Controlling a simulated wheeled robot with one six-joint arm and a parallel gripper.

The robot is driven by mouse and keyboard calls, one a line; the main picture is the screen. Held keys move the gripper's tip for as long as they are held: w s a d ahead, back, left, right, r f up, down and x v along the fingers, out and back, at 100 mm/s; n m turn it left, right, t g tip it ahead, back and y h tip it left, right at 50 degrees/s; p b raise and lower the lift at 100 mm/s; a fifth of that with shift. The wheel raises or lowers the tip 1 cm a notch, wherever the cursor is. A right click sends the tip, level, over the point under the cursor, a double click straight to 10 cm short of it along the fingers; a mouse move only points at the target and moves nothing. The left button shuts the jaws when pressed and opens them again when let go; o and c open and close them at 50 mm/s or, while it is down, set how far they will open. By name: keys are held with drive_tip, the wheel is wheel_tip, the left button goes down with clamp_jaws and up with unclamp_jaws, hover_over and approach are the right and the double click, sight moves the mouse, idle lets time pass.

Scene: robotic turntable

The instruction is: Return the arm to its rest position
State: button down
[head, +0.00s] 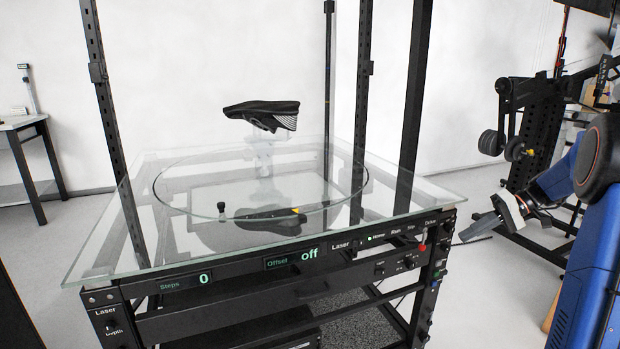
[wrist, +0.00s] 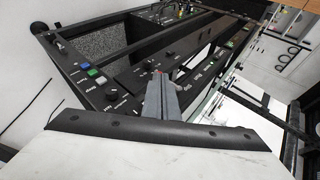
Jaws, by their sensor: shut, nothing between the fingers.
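My arm, with blue links, is at the right edge of the head view, beside the turntable rig. My gripper (head: 464,237) points left and slightly down, off the right front corner of the rig. In the wrist view its grey fingers (wrist: 161,80) are together with nothing between them. They point toward the rig's black front panel (wrist: 152,70) and are apart from it as far as I can tell. My arm's lower part is cut off by the frame edge.
A glass tabletop (head: 105,240) carries a round glass plate and a black shoe-like object (head: 262,112) on a clear stand. The front panel shows steps 0 and offset off. A black rack (head: 535,135) stands behind my arm. A side table (head: 22,124) is far left.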

drive_tip(key=s+a+r+h, duration=0.3)
drive_tip(key=s+a+h, duration=0.3)
drive_tip(key=s+a, duration=1.05)
drive_tip(key=s+a+f+t+h, duration=0.1)
drive_tip(key=s+f+h, duration=0.1)
drive_tip(key=s, duration=0.7)
drive_tip(key=s+a+f+m+t+h, duration=0.1)
drive_tip(key=s+a+f+t+h, duration=0.1)
drive_tip(key=s, duration=0.8)
drive_tip(key=shift+f+t+h, duration=0.3)
drive_tip(key=shift+f, duration=0.4)
